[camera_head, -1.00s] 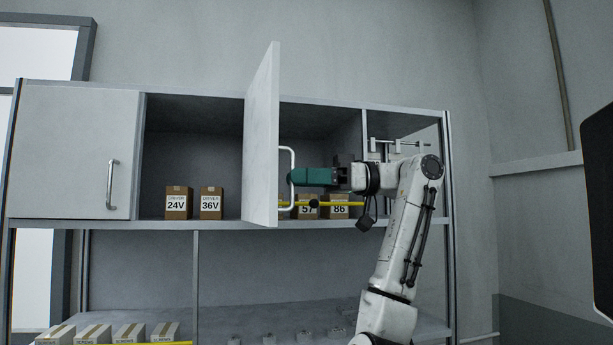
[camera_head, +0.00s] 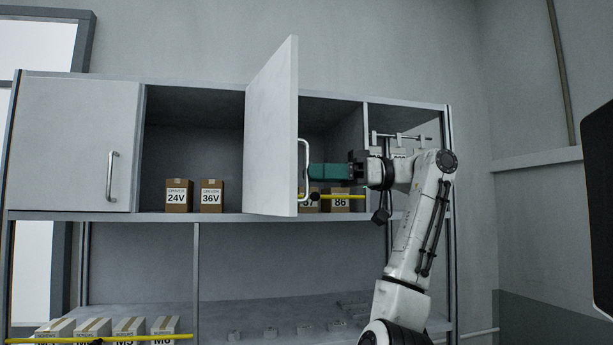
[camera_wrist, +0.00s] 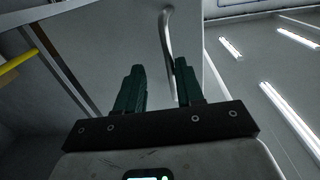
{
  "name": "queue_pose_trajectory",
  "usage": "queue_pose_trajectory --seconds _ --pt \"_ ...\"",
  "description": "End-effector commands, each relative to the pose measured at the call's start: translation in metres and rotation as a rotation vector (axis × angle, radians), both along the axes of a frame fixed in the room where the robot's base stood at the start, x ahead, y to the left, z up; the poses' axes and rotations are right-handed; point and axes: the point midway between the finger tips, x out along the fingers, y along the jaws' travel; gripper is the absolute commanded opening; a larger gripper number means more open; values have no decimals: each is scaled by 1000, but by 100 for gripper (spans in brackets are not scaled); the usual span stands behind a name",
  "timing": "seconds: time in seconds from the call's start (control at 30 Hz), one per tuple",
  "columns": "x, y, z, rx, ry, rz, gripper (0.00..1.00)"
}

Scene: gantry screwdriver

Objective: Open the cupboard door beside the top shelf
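The middle cupboard door (camera_head: 272,130) stands swung out, hinged on its left edge, beside the shelf compartments. Its upright bar handle (camera_head: 303,165) is near the free edge, on the face toward my gripper. My gripper (camera_head: 312,172) reaches in from the right, its green fingers level with the handle's lower half. In the wrist view the fingers (camera_wrist: 157,82) stand apart. The handle (camera_wrist: 167,45) comes down between them, closer to the right finger. Whether it touches that finger is unclear. The door face (camera_wrist: 115,45) lies beyond the fingers.
A shut door (camera_head: 75,145) is at the left. Driver boxes marked 24V (camera_head: 178,196) and 36V (camera_head: 211,196) stand on the shelf. Boxes partly hidden, one marked 86 (camera_head: 340,204), stand behind the yellow bar (camera_head: 345,196). A dark panel (camera_head: 600,200) is at the far right.

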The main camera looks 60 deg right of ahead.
Motion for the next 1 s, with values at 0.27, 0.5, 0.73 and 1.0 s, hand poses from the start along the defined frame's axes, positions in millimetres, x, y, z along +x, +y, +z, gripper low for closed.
queue_pose_trajectory --seconds 0.27,0.5,0.73,1.0 --pt "-44 -32 0 -2 -6 -3 36" --pt "-61 -44 3 -4 -8 1 36" --pt "-62 -45 3 -4 -10 2 36" --pt "-62 -45 3 -4 -10 2 36"
